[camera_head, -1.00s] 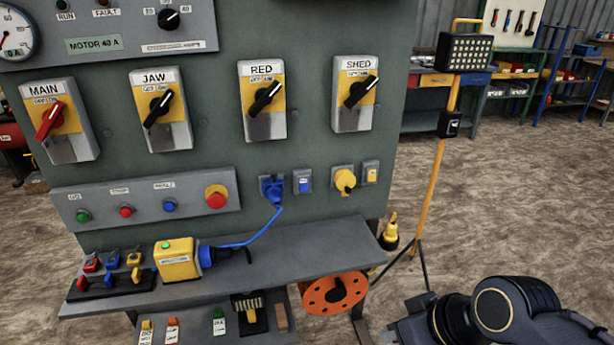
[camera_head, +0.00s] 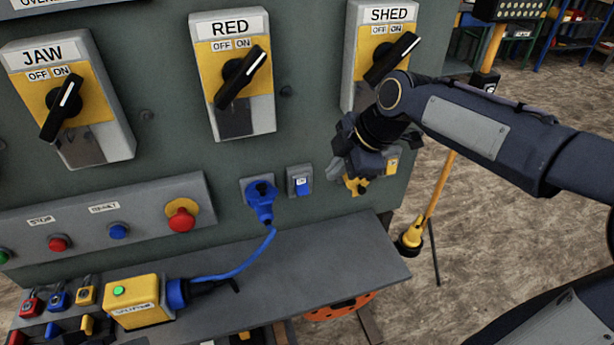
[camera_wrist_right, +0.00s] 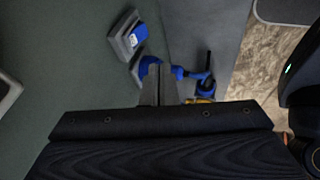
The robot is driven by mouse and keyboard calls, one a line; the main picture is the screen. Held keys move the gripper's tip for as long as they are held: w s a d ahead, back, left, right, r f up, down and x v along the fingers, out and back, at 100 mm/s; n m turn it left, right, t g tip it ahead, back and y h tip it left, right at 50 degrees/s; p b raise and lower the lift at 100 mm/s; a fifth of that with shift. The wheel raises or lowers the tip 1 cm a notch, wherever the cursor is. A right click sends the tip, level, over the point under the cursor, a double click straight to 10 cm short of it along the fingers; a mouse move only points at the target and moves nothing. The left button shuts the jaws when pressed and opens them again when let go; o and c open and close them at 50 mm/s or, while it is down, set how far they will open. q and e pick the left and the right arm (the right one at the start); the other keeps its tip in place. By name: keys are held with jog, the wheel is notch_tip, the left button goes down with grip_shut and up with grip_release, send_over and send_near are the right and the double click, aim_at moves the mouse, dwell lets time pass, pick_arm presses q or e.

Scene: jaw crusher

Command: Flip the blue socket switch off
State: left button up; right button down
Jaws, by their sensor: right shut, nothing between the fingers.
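The blue socket switch (camera_head: 299,181) is a small grey box with a blue rocker, on the panel just right of the blue socket. A blue plug (camera_head: 262,200) sits in that socket with its blue cable hanging down. My right gripper (camera_head: 340,165) is in front of the panel, right of the switch and apart from it, partly covering the yellow socket. In the right wrist view the switch (camera_wrist_right: 131,36) shows at the upper left, beyond the shut fingertips (camera_wrist_right: 156,70). The fingers are empty. My left gripper is not in view.
Rotary switches RED (camera_head: 234,80) and SHED (camera_head: 385,50) are above. A grey shelf (camera_head: 340,262) juts out below, holding a yellow box (camera_head: 138,312) joined to the blue cable. A yellow lamp stand (camera_head: 440,190) stands at the right. Space before the panel's middle is clear.

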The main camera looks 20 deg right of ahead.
send_near(301, 195)
notch_tip(301, 195, down, 3)
jog(key=s+a, duration=0.2)
jog(key=w, duration=0.1)
jog(key=w+f, duration=0.1)
jog(key=w+f+p, duration=0.1)
jog(key=w, duration=0.1)
jog(key=shift+d, duration=0.1)
